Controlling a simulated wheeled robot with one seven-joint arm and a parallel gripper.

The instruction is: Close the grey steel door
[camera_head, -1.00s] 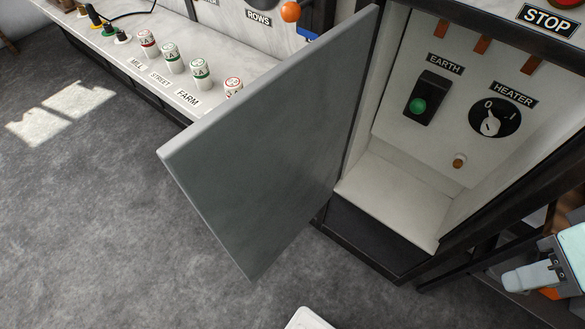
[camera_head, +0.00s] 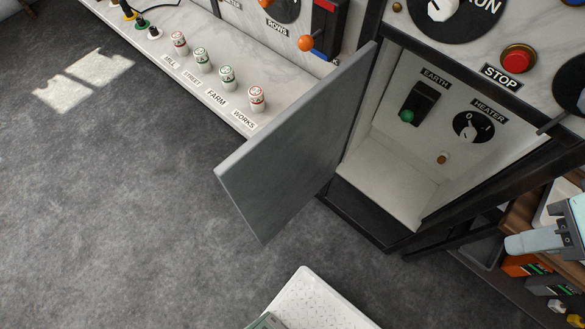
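The grey steel door (camera_head: 295,150) stands wide open, hinged along the left side of a cabinet (camera_head: 385,170). It swings out over the floor toward the lower left, its free edge away from the cabinet. Inside the open cabinet are the EARTH switch (camera_head: 420,100) with a green knob and the HEATER dial (camera_head: 474,127). Part of my gripper (camera_head: 512,245) shows at the right edge, right of the cabinet and well apart from the door. Its fingers are seen side-on, so I cannot tell whether they are open or shut.
A shelf with labelled white cylinders (camera_head: 227,78) runs behind the door at upper left. A red STOP button (camera_head: 518,58) sits above the cabinet. A rack with orange and grey items (camera_head: 527,264) stands at lower right. The grey floor (camera_head: 130,220) left of the door is clear.

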